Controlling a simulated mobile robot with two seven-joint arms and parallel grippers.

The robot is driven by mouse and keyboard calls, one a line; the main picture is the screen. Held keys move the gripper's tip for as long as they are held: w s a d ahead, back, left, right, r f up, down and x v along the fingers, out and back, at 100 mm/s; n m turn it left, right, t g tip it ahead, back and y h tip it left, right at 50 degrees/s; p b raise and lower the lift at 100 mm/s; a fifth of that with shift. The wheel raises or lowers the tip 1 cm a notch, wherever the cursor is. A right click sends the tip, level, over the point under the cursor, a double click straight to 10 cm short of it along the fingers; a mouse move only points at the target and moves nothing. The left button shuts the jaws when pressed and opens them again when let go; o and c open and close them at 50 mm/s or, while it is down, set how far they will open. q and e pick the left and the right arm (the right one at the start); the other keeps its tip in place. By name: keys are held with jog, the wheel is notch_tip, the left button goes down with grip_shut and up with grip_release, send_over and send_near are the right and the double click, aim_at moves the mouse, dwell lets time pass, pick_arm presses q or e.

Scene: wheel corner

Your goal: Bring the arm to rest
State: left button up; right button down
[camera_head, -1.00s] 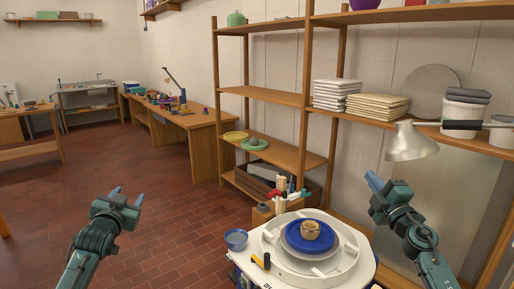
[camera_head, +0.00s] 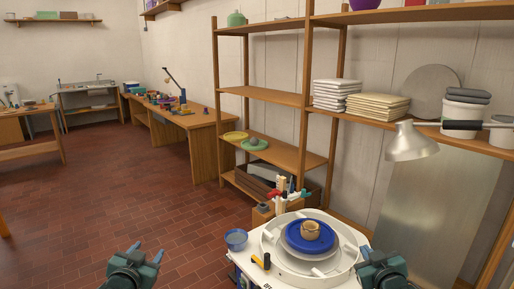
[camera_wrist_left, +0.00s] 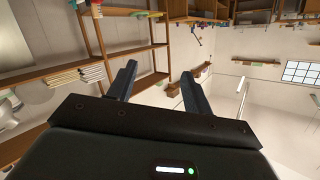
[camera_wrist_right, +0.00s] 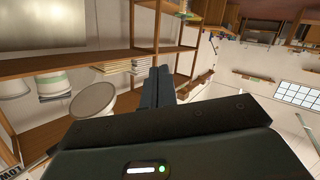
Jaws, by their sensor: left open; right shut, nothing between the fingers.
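My left gripper (camera_head: 146,254) is low in the head view, over the brick floor and left of the pottery wheel (camera_head: 268,236). Its two fingers stand apart and empty, as the left wrist view shows too (camera_wrist_left: 157,82). My right gripper (camera_head: 368,252) is at the right edge of the wheel in the head view. Its fingers are together with nothing between them in the right wrist view (camera_wrist_right: 157,85). Neither gripper touches the pot.
A blue bowl (camera_head: 236,239) and a yellow-handled tool (camera_head: 261,261) are at the wheel's left side. A box of bottles and tools (camera_head: 264,213) stands behind. A lamp (camera_head: 411,143) hangs over the right side by the wooden shelves (camera_head: 262,95). The floor at left is clear.

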pick_arm(q)
jog(key=s+d+f+g+h, duration=0.1)
jog(key=s+d+f, duration=0.4)
jog(key=s, duration=0.5)
jog(key=s+d+f+g+h, duration=0.1)
jog(key=s+d+f, duration=0.3)
jog(key=s, duration=0.7)
jog(key=s+d+f+g+h, duration=0.1)
jog(key=s+d+f+g, duration=0.2)
jog(key=s, duration=0.8)
notch_tip(320, 180, down, 3)
jog(key=d, duration=0.3)
jog(key=shift+r+n, duration=0.2)
jog(key=shift+n, duration=0.1)
pick_arm(e)
jog(key=s+a+f+g+y, duration=0.1)
jog(key=s+a+f, duration=0.4)
jog(key=s, duration=0.5)
jog(key=s+a+f+g+y, duration=0.1)
jog(key=s+a+f, duration=0.3)
jog(key=s, duration=0.7)
jog(key=s+a+f+g+y, duration=0.1)
jog(key=s+a+f, duration=0.4)
jog(key=s, duration=0.6)
jog(key=shift+a+f+m+g, duration=0.3)
jog(key=shift+a+g, duration=0.15)
jog(key=shift+g, duration=0.45)
